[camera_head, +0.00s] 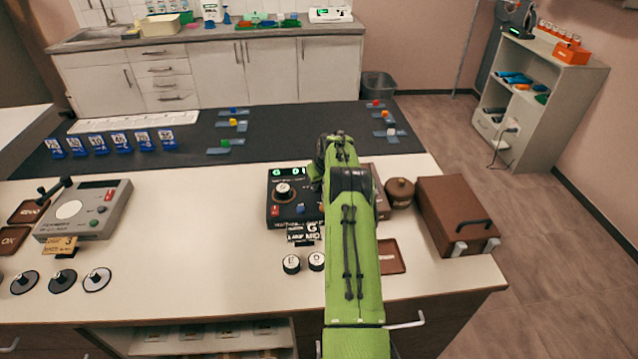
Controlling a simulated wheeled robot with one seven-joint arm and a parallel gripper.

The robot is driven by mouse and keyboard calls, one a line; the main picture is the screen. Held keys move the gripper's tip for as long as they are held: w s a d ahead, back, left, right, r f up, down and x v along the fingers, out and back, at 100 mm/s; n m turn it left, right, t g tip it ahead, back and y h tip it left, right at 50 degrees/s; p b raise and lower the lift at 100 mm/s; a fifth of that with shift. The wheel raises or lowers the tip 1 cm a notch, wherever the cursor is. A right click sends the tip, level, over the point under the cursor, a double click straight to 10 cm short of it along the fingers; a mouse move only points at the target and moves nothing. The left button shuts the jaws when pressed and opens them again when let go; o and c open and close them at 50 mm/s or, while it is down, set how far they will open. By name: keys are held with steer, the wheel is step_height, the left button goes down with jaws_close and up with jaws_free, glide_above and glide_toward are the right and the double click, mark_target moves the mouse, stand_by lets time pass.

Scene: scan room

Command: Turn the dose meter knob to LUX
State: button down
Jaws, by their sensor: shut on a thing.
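The dose meter (273,214) is a dark box on the pale bench in front of me, with a green lit display, a red switch and small lettering. Its knob (283,189) is a round dial with a pale top, left of my arm. My green arm reaches over the bench and bends down at the meter's right side. My gripper (303,187) is at the meter beside the knob and is shut on it, though the dark fingers blend into the dark box. The knob's setting and the LUX mark are too small to read. My arm hides the meter's right side.
A grey device (105,213) stands at the left, with several round dials in front. Two small white-topped knobs (291,264) sit before the meter. A brown case (452,215) and a brown pot (400,193) stand at the right. Bare bench lies between the devices.

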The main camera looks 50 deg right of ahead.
stand_by(0.3)
steer(key=m, duration=0.2)
steer(key=m+h+b, duration=0.1)
steer(key=shift+w+a+m+g+b, duration=0.1)
steer(key=shift+a+m+g+b, duration=0.1)
steer(key=shift+m+g+b, duration=0.15)
steer(key=shift+w+a+m+g+h, duration=0.1)
steer(key=shift+m+g+h, duration=0.25)
steer(key=shift+m, duration=0.7)
steer(key=shift+w+a+m+g+h, duration=0.1)
steer(key=shift+m+g+h, duration=0.25)
steer(key=shift+m, duration=0.65)
steer(key=c, duration=1.1)
jaws_free()
steer(key=p+v, duration=0.1)
steer(key=v, duration=1.4)
steer(key=shift+s+r, duration=0.1)
steer(key=shift+r, duration=0.25)
